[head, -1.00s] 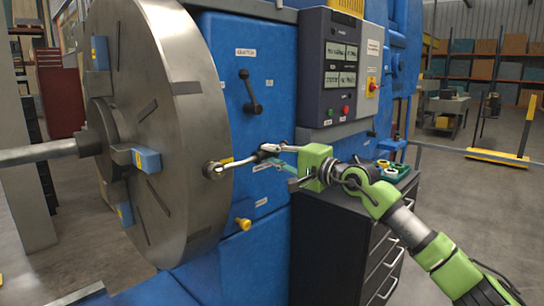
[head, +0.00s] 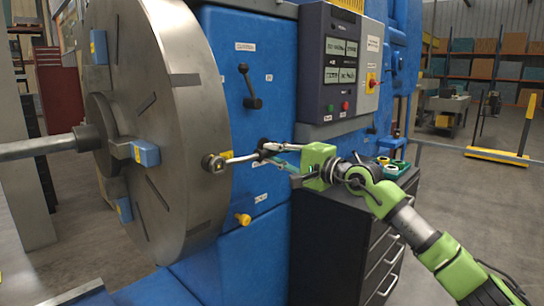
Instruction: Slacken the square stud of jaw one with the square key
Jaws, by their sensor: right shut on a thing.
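My right gripper (head: 273,152) reaches in from the right and is shut on the grey handle of the square key (head: 242,158). The key's round head (head: 213,163) sits against the rim of the big steel faceplate (head: 185,100). The head covers the stud there, so I cannot see how deep it is seated. A small yellow label (head: 226,154) is beside it on the rim. Blue jaws (head: 146,153) with yellow marks stand on the plate's face; their numbers are too small to read. My left gripper is not in view.
The blue machine body (head: 240,120) with a black lever (head: 249,88) and a yellow knob (head: 243,219) is close behind the key. A control panel (head: 340,65) stands above my right gripper. A dark drawer cabinet (head: 340,245) is below it. A steel bar (head: 38,149) runs left.

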